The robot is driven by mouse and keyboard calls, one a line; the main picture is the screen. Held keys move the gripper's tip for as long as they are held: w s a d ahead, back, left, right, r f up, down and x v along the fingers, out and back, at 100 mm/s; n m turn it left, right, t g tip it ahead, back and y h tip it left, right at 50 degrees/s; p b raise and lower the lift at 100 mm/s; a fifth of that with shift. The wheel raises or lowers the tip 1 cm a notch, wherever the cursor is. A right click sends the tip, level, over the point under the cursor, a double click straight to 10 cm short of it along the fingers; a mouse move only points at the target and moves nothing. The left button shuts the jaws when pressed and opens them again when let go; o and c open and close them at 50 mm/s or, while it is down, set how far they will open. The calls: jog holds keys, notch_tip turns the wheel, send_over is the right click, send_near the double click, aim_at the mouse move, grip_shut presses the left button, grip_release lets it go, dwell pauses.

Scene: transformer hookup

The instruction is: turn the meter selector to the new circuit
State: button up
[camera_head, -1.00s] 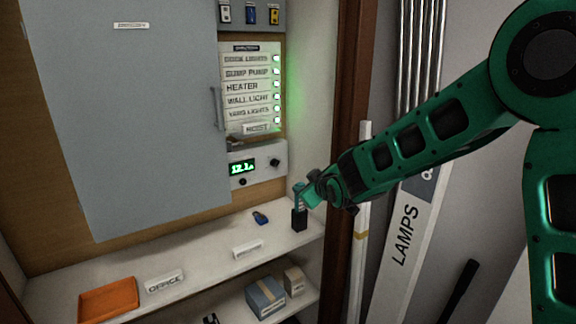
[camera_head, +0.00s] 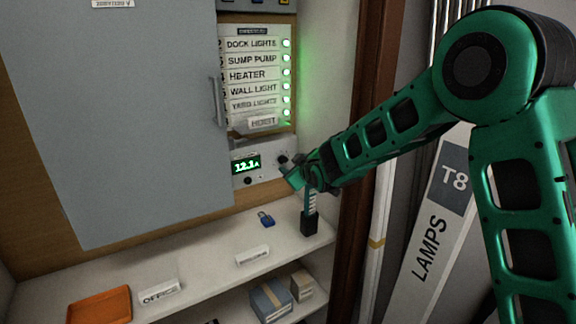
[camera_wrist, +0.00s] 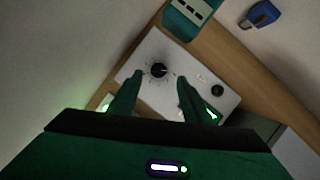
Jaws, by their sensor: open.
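The meter (camera_head: 238,182) is a pale panel with a green display reading about 12.1 A. Its selector is a round black knob (camera_wrist: 158,70) with tick marks around it, on the pale plate in the wrist view. In the head view, the knob (camera_head: 283,158) is at the meter's right end. My gripper (camera_wrist: 160,78) is open and empty, with one finger to each side of the selector in the picture. I cannot tell whether the fingers touch it. In the head view, my gripper (camera_head: 294,178) is close to the meter's right end.
A second black knob (camera_wrist: 218,90) is on the meter plate. Below, the shelf (camera_head: 210,265) carries a blue padlock (camera_head: 266,220), a black holder (camera_head: 309,224) and an orange tray (camera_head: 100,306). The labelled switch panel (camera_head: 258,75) is above; a grey cabinet door (camera_head: 130,120) stands left.

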aim_at(283, 160)
jog(key=x, duration=0.5)
jog(key=shift+w+f, duration=0.2)
jog(key=shift+w, duration=0.15)
jog(key=c, duration=1)
jog(key=shift+c, duration=0.2)
jog(key=shift+d+m, duration=0.1)
jog(key=shift+m, duration=0.2)
jog(key=shift+w+d+r+m+g+y, duration=0.1)
jog(key=shift+m+g+y, duration=0.45)
jog(key=shift+m, duration=0.4)
jog(key=shift+w+m+g+y, duration=0.1)
jog(key=shift+m+g+y, duration=0.4)
jog(key=shift+m, duration=0.45)
